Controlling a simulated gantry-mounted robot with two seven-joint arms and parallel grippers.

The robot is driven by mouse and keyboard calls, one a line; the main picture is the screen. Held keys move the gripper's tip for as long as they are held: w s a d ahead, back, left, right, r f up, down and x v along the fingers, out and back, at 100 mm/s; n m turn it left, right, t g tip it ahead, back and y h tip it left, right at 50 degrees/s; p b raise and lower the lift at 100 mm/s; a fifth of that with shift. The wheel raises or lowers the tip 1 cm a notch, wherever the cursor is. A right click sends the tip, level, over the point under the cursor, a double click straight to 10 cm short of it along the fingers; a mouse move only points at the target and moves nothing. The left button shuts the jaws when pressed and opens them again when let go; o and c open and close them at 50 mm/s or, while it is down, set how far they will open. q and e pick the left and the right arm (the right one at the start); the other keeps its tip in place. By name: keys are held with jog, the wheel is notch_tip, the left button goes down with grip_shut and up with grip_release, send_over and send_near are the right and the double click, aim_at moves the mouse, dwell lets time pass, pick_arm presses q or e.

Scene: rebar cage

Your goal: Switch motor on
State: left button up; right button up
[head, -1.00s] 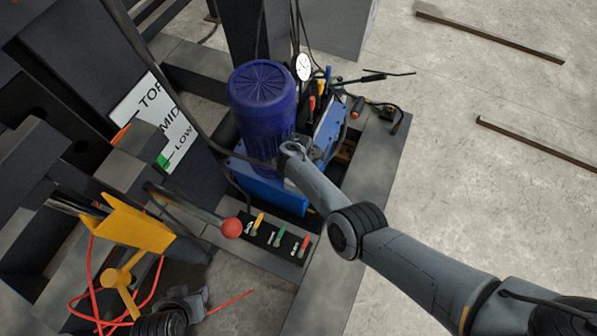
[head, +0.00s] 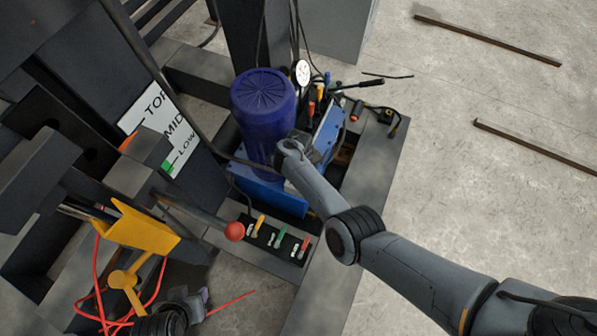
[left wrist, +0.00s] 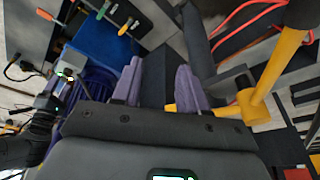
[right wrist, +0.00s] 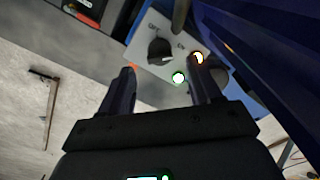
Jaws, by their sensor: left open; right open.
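The blue motor (head: 264,115) stands upright on a blue base within the dark frame. In the right wrist view, a grey switch panel (right wrist: 148,24) carries a black rotary knob (right wrist: 160,51) between OFF and ON labels. Which label the knob points to is not clear. My left gripper (left wrist: 158,85) is open and empty, low at left in the head view.
A red-ball lever (head: 234,231) and a black control strip (head: 276,238) with yellow, green and red handles lie in front of the motor. A yellow bracket (head: 140,228) and red cables are at left. A gauge (head: 302,73) stands behind the motor. The concrete floor at right is mostly clear.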

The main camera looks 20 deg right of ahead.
notch_tip(320, 180, up, 6)
jog(key=p, duration=0.2)
dwell(0.5)
